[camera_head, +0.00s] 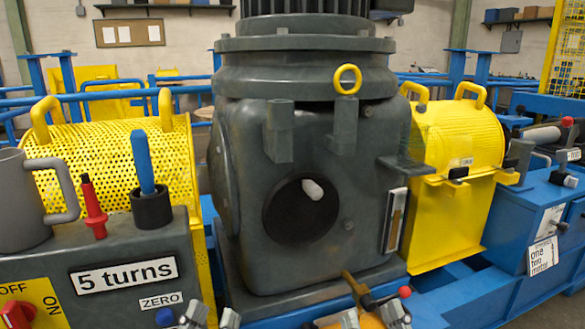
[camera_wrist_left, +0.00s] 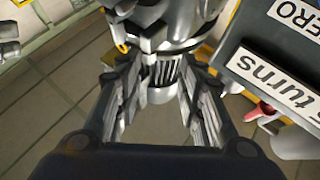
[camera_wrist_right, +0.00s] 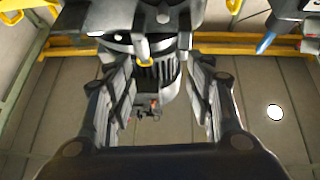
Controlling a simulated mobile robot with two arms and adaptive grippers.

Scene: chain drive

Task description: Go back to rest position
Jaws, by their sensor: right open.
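My left gripper (camera_head: 212,317) shows only its fingertips at the bottom edge of the head view, in front of the grey control box. In the left wrist view the left gripper (camera_wrist_left: 162,100) has its fingers apart with nothing between them. My right gripper (camera_head: 372,316) shows its fingertips at the bottom edge, right of centre, below the dark gear housing (camera_head: 330,262). In the right wrist view the right gripper (camera_wrist_right: 155,98) is open and empty. From the head view I cannot tell whether the fingertips touch anything.
A grey control box (camera_head: 150,245) labelled "5 turns" stands at left, carrying a grey mug (camera_head: 22,205), a red pointed tool (camera_head: 93,205) and a blue-handled tool (camera_head: 142,160) in a black cup. Yellow guards (camera_head: 460,140) flank the housing. A red-knobbed lever (camera_head: 380,298) is close to my right gripper.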

